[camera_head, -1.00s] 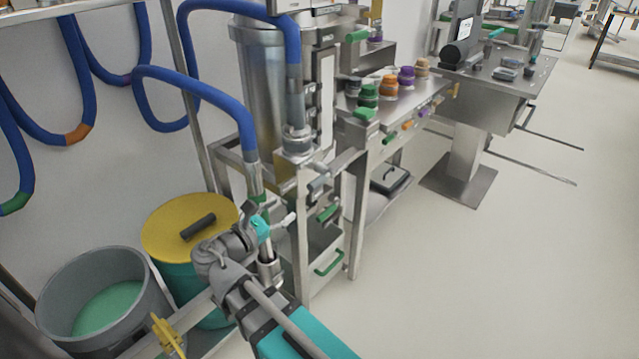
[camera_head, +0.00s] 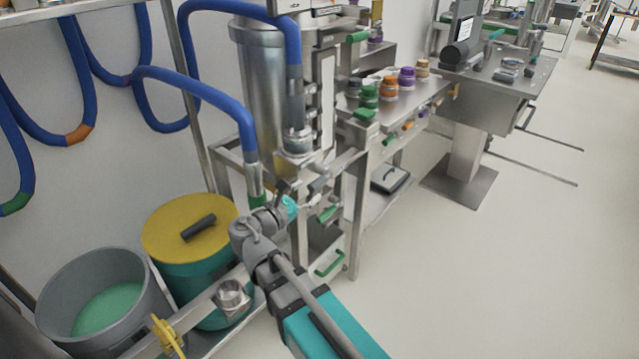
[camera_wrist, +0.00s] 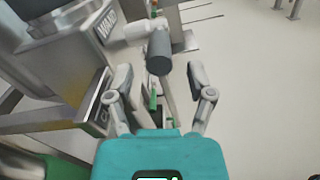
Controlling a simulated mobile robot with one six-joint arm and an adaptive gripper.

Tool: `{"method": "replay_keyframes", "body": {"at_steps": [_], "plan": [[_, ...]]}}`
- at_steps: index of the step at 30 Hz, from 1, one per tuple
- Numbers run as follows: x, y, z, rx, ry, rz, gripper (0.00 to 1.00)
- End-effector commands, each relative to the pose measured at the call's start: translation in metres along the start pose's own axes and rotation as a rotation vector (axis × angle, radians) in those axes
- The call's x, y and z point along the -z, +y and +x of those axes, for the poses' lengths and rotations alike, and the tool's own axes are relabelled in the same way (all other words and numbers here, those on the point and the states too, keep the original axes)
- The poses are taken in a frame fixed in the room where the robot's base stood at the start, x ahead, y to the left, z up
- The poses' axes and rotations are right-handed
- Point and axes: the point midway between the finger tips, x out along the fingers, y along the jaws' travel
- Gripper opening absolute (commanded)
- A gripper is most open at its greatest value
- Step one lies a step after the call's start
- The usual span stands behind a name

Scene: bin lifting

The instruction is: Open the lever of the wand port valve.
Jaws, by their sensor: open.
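The wand port valve's lever shows in the wrist view as a dark grey cylindrical grip (camera_wrist: 158,52) on a pale arm, next to a "WAND" label plate (camera_wrist: 106,24). My gripper (camera_wrist: 160,82) is open, its two fingers spread to the left and right of the line to the grip. The grip lies beyond the fingertips, between them in the picture; I see no contact. In the head view my gripper (camera_head: 285,190) is in front of the metal frame, close to a grey handle (camera_head: 318,184) that looks like the same lever. My arm partly hides the valve area.
A green handle (camera_head: 328,213) sits just below the grey one. A blue hose (camera_head: 200,88) comes down close to my gripper. A yellow-lidded bin (camera_head: 175,222) and a grey tub (camera_head: 105,275) stand at left.

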Motion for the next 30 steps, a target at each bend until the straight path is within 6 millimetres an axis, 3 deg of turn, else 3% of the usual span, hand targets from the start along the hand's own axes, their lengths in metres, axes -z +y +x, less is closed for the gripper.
{"method": "replay_keyframes", "body": {"at_steps": [12, 26, 27, 30], "plan": [[0.000, 0.000, 0.043, 0.002, 0.000, 0.000, 0.69], [0.000, 0.000, 0.050, 0.000, 0.000, 0.000, 0.69], [0.000, 0.000, 0.050, 0.000, 0.000, 0.000, 0.67], [0.000, 0.000, 0.050, 0.001, 0.000, 0.000, 0.49]]}}
